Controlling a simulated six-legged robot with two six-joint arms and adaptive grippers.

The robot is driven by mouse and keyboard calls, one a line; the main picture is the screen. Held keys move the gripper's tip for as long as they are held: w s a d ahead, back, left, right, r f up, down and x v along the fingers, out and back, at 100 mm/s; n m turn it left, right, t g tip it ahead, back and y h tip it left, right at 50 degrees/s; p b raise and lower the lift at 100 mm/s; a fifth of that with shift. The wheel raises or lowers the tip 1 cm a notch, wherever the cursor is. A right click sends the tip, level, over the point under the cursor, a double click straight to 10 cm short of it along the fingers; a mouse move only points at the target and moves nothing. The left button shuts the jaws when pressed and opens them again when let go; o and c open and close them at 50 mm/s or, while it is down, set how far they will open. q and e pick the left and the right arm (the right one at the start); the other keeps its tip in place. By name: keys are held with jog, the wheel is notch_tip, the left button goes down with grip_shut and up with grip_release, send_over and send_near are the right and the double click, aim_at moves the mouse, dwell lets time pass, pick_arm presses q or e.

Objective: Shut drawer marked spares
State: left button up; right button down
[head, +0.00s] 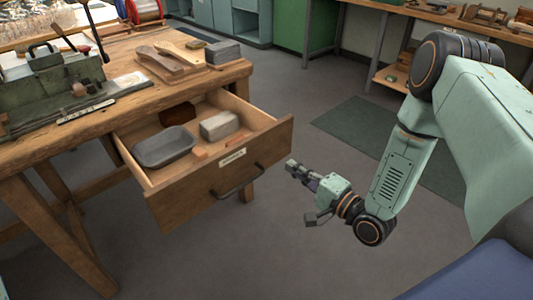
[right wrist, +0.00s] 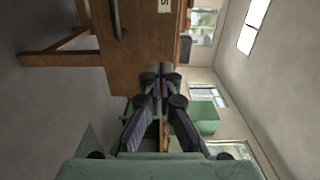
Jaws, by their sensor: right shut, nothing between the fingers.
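The wooden drawer (head: 222,180) under the workbench stands pulled out in the head view. Its front has a dark bar handle and a small pale label (head: 232,157), whose lettering is too small to read. Inside lie a grey tray (head: 163,147), a grey block (head: 219,125) and a dark brown piece. My right gripper (head: 291,166) is shut and empty, just right of the drawer front. In the right wrist view the closed fingers (right wrist: 160,68) point at the drawer front (right wrist: 142,50); whether they touch it I cannot tell. My left gripper is out of view.
The workbench (head: 130,90) carries wooden pieces, grey blocks and a green metal fixture (head: 65,90). A dark mat (head: 400,140) lies on the floor behind my right arm. Another bench stands at the back right. Floor in front of the drawer is clear.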

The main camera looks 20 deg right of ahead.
aim_at(259, 144)
jog(key=b+x, duration=0.3)
jog(key=x, duration=0.7)
jog(key=shift+f, duration=0.2)
jog(key=shift+w, duration=0.15)
jog(key=shift+r, duration=0.1)
jog(key=shift+a, duration=0.1)
